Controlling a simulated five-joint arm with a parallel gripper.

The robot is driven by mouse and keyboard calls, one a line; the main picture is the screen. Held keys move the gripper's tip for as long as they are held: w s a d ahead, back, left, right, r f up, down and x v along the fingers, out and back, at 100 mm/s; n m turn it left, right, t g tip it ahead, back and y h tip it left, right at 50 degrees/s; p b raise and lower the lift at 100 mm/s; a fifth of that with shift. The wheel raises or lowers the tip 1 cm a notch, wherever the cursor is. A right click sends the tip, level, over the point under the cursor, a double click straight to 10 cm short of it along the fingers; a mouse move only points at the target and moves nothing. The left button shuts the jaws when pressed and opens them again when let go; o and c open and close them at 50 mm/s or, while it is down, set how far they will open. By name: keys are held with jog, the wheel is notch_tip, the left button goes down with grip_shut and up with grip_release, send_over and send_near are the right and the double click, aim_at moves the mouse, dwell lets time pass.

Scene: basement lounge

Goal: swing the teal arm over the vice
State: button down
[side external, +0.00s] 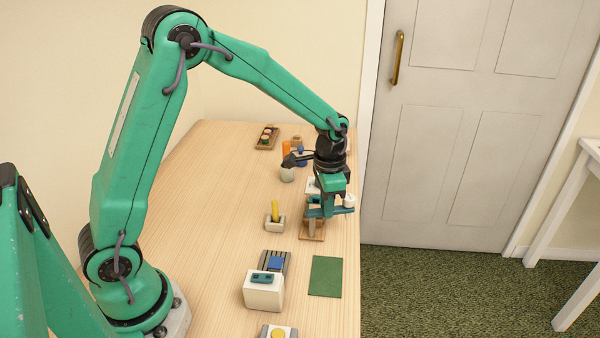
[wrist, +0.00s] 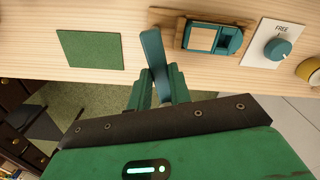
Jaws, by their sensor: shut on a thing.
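My gripper (side external: 331,200) is shut on the teal arm, whose flat bar (wrist: 153,50) sticks out past my fingertips (wrist: 160,82) in the wrist view. The bar's far end lies over the left end of a wooden board (wrist: 243,22). The teal vice (wrist: 228,42) sits on that board, to the right of the bar and apart from it in this view. A pale block shows in the vice. In the side view my gripper hides much of the board (side external: 303,235) and vice.
A white plate with a teal dial (wrist: 277,48) marked FREE stands right of the vice, near a yellow roll (wrist: 309,70). A green mat (side external: 325,276) lies near the table edge. A yellow stick in a holder (side external: 274,222) and a white box (side external: 263,292) stand left.

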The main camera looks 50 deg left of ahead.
jog(key=n, duration=0.2)
jog(key=a+n, duration=0.1)
jog(key=shift+w+n, duration=0.15)
jog(key=shift+n, duration=0.25)
jog(key=n, duration=0.2)
jog(key=a+n, duration=0.1)
jog(key=n, duration=0.1)
jog(key=a+n, duration=0.1)
jog(key=n, duration=0.2)
jog(key=shift+s+a, duration=0.1)
jog(key=shift+s, duration=0.1)
jog(key=shift+s+a+n, duration=0.15)
jog(key=shift+a+n, duration=0.05)
jog(key=shift+n, duration=0.7)
jog(key=shift+s+a+n, duration=0.15)
jog(key=shift+a+n, duration=0.05)
jog(key=shift+n, duration=0.7)
jog(key=c, duration=1.3)
grip_release()
jog(key=shift+r, duration=0.1)
